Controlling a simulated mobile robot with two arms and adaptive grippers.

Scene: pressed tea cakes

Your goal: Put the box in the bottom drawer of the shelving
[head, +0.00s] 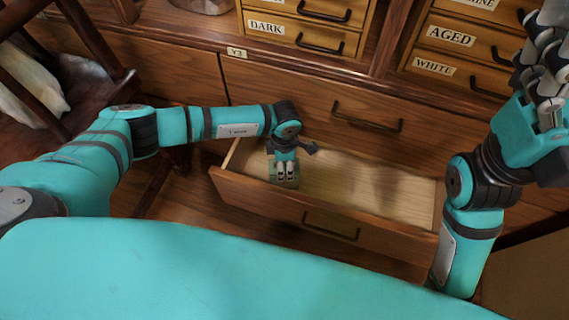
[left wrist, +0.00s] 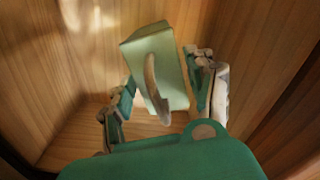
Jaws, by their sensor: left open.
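The bottom drawer (head: 385,195) of the wooden shelving is pulled open, with a pale bare inside. A small green box (head: 274,177) is in its left end, partly hidden by my left gripper (head: 285,170). In the left wrist view the box (left wrist: 173,72) is pale green with a light curved strip on its front and looks slightly tilted. The left gripper (left wrist: 162,88) is open, its fingers on either side of the box with gaps showing. Whether the box rests fully on the drawer floor is unclear. My right gripper (head: 545,65) is raised at the upper right, away from the drawer.
A closed wide drawer (head: 365,122) with a dark handle is above the open one. Small labelled drawers (head: 300,35) stand higher up. A dark wooden chair (head: 75,75) stands at the left. The right part of the open drawer is empty.

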